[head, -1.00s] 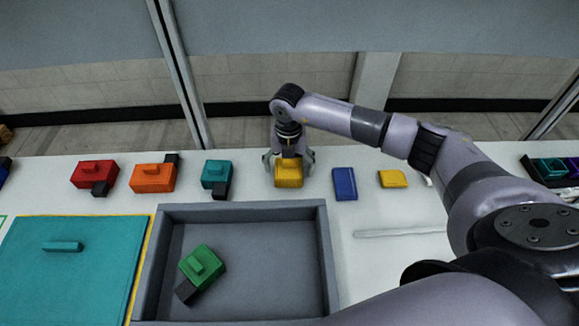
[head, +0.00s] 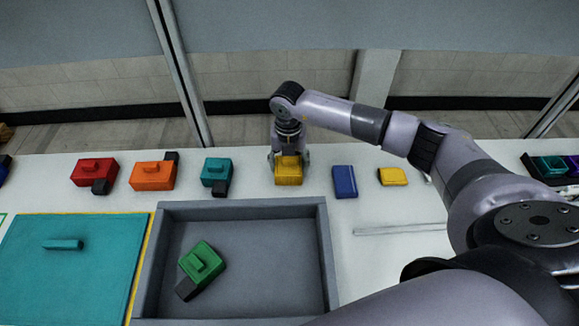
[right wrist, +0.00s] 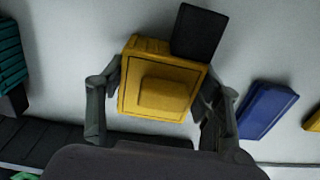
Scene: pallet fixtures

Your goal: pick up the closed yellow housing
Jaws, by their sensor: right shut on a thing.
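The closed yellow housing (head: 288,171) stands on the white table behind the grey tray. In the right wrist view the housing (right wrist: 160,88) shows a raised block on its lid and a black part (right wrist: 198,32) at one corner. My right gripper (head: 288,160) is over it from above, its fingers shut on its two sides; they also show in the right wrist view (right wrist: 160,98). The housing appears to rest on the table; I cannot tell any lift. My left gripper is not in view.
A teal housing (head: 216,172), an orange one (head: 153,176) and a red one (head: 95,172) stand to the left. A blue block (head: 344,182) and a yellow block (head: 392,176) lie to the right. The grey tray (head: 322,250) in front holds a green housing (head: 202,262). A teal mat (head: 70,285) lies front left.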

